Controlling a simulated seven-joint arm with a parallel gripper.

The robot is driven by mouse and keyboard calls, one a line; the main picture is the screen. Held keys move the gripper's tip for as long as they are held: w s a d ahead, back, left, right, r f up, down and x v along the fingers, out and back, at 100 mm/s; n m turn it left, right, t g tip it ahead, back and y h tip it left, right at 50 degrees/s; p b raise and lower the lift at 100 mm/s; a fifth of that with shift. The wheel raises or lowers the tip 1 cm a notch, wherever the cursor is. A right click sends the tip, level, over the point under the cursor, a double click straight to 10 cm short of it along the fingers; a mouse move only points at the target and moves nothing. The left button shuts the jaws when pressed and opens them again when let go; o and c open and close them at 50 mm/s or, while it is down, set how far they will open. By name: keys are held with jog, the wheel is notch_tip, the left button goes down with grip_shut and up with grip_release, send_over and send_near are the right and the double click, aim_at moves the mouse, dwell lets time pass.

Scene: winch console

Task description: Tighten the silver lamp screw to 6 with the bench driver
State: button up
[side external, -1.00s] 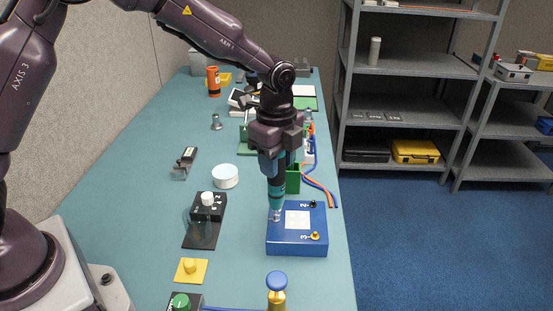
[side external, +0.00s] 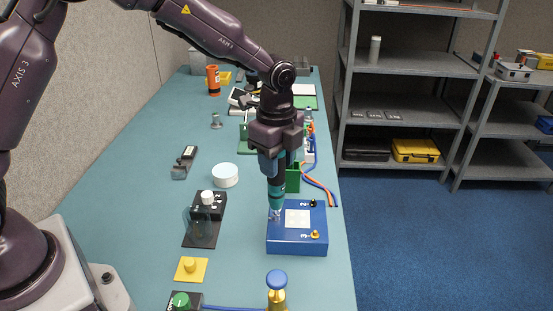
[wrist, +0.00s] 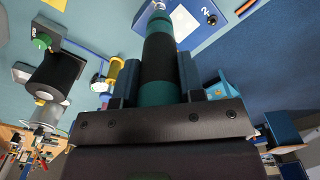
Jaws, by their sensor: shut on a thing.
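The bench driver (side external: 276,198), teal and black, is upright in my gripper (side external: 277,176), which is shut on it. It also shows in the wrist view (wrist: 158,60). The driver's lower end is at the left corner of the blue lamp box (side external: 283,246), which has a pale square panel on top. The silver lamp screw (side external: 275,215) shows only in part at the driver's tip; I cannot tell whether the tip is seated in it. A black screw (side external: 313,203) by the mark 2 and a gold screw (side external: 315,235) by the mark 3 are uncovered.
A black base with a glass jar and white knob (side external: 207,199) stands left of the box. A yellow block (side external: 191,269) and a blue-topped brass post (side external: 277,283) are nearer. A white round tub (side external: 225,175) and green block (side external: 293,178) stand behind. Cables run along the right edge.

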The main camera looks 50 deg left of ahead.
dwell(0.7)
jog(key=shift+r, duration=3.55)
